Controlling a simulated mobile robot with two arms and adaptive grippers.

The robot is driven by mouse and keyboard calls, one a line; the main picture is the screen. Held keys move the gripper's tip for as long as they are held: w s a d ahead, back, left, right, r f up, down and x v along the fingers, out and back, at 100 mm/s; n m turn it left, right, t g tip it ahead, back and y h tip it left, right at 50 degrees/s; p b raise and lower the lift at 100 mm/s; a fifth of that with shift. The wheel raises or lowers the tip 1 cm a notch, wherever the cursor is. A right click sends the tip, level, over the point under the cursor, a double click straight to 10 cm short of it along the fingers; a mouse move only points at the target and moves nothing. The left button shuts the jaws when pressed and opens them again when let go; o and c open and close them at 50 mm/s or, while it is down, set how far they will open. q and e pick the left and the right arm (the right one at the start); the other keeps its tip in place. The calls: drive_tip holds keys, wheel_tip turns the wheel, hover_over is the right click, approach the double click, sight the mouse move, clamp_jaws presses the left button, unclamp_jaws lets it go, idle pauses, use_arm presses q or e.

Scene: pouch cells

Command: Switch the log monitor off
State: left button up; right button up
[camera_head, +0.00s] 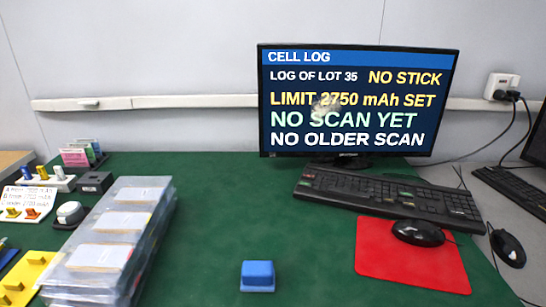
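The log monitor (358,148) stands at the back of the green table. Its screen is lit and reads "CELL LOG", "LOG OF LOT 35", "NO STICK", "LIMIT 2750 mAh SET", "NO SCAN YET" and "NO OLDER SCAN". Its dark stand shows below the screen. I cannot make out a power button on the bezel. Neither of my grippers is in view.
A black keyboard (390,193) lies before the monitor, with a mouse (418,233) on a red mat (412,270). A blue block (258,275) sits front centre. Clear-lidded boxes (110,240) stand left. A wall socket (502,86) holds plugs. The green table (215,200) is bare mid-left.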

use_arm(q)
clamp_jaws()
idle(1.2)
